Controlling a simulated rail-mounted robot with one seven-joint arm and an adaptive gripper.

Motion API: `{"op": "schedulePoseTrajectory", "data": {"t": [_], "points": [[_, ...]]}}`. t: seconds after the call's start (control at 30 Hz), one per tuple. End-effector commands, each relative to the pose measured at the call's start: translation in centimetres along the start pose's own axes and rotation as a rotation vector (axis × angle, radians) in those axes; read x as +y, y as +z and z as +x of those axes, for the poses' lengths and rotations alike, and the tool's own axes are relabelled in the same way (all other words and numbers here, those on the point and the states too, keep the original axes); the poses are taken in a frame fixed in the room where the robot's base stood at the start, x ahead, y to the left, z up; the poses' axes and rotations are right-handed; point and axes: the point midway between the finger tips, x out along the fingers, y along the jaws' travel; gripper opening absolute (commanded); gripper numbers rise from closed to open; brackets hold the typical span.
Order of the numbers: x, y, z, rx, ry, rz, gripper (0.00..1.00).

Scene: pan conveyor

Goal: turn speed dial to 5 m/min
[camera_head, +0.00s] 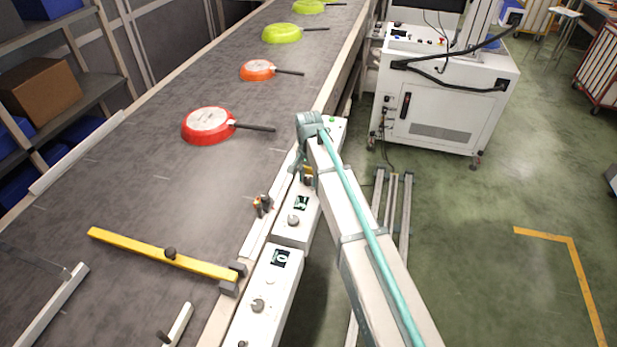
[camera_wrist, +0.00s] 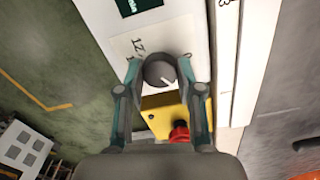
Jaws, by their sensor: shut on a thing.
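The dial is a dark grey round knob (camera_wrist: 158,72) with a white pointer line, on a white control panel (camera_wrist: 92,14) in the wrist view. The pointer slants toward the lower right of that view. A "12" shows on the scale plate beside the knob; most other marks are hidden. A dark green display (camera_wrist: 138,5) is cut off at the top edge, so its reading is not visible. My gripper (camera_wrist: 160,82) is shut on the knob, one finger on each side. In the head view my gripper (camera_head: 307,178) is beside the conveyor, and the held knob cannot be made out.
A red stop button (camera_wrist: 180,132) on a yellow plate (camera_wrist: 160,118) sits close below the knob. Other panels with knobs (camera_head: 293,220) (camera_head: 258,305) line the conveyor (camera_head: 190,190).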

Motion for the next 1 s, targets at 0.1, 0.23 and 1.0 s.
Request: {"op": "schedulePoseTrajectory", "data": {"t": [0.1,0.23,1.0], "points": [[-0.04,-0.07,-0.04,0.002,-0.001,0.112,0.01],[-0.03,-0.08,-0.04,0.002,-0.001,0.235,0.01],[-0.01,-0.10,-0.04,0.003,-0.001,0.703,0.01]]}}
